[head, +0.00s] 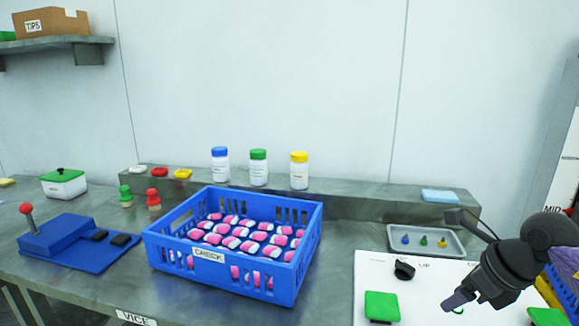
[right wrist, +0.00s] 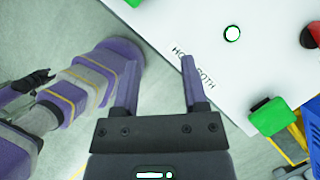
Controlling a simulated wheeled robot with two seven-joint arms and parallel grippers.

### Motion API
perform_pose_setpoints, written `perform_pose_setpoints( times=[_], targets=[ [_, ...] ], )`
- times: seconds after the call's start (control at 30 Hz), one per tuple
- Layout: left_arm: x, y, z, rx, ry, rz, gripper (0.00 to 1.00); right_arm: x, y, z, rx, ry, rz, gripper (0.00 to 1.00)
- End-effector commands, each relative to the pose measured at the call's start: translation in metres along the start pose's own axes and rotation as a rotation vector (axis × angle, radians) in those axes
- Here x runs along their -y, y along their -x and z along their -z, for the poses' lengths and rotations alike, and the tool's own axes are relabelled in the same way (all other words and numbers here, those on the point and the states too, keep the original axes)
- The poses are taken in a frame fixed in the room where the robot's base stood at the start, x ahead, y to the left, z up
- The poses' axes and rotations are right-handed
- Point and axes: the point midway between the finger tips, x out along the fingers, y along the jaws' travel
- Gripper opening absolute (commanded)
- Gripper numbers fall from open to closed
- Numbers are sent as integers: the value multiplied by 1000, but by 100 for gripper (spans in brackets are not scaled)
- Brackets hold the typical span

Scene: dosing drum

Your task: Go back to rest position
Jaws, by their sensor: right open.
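My right gripper (head: 461,302) is at the lower right of the head view, over the white board (head: 430,275). In the right wrist view its two purple fingers (right wrist: 160,85) stand apart with nothing between them. The board (right wrist: 195,35) lies beyond the fingertips in that view, with printed lettering near its edge. My left gripper does not show in the head view.
A blue crate (head: 215,274) of pink-and-white pieces stands mid-bench. Left of it is a blue vice (head: 60,238). Capped bottles (head: 259,170) stand on the back ledge. A grey tray (head: 400,241) and green block (head: 382,306) are near my right arm.

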Motion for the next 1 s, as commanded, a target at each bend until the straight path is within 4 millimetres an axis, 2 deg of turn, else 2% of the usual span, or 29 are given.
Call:
perform_pose_setpoints(
  times=[0.17, 0.27, 0.37, 0.47, 0.5, 0.57, 0.6, 0.67, 0.7, 0.77, 0.8, 0.87, 0.9, 1.0],
  targets=[
    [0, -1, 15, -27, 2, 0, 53, -26, -18, -19, 113, 3, -86, 56],
    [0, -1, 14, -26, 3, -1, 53, -47, -29, -34, 203, -6, -156, 56],
    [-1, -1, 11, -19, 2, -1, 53, -76, -40, -52, 328, -38, -256, 56],
    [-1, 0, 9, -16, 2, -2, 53, -116, -46, -75, 506, -130, -409, 56],
    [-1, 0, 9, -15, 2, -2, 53, -133, -46, -85, 592, -194, -485, 56],
    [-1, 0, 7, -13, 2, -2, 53, -155, -40, -98, 724, -325, -602, 56],
    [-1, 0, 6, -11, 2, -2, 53, -165, -35, -105, 817, -443, -682, 56],
    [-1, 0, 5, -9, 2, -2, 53, -173, -25, -112, 957, -684, -802, 56],
    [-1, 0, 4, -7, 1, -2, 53, -171, -20, -111, 1048, -898, -872, 56],
    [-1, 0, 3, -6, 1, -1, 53, -156, -21, -95, 1158, -1312, -936, 56],
    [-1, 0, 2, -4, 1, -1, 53, -142, -31, -73, 1197, -1626, -932, 56],
    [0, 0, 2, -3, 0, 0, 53, -130, -53, -29, 1195, -2072, -852, 56],
    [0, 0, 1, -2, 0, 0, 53, -129, -68, 1, 1163, -2315, -768, 56],
    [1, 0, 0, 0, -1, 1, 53, -142, -94, 63, 1039, -2746, -540, 56]
  ],
)
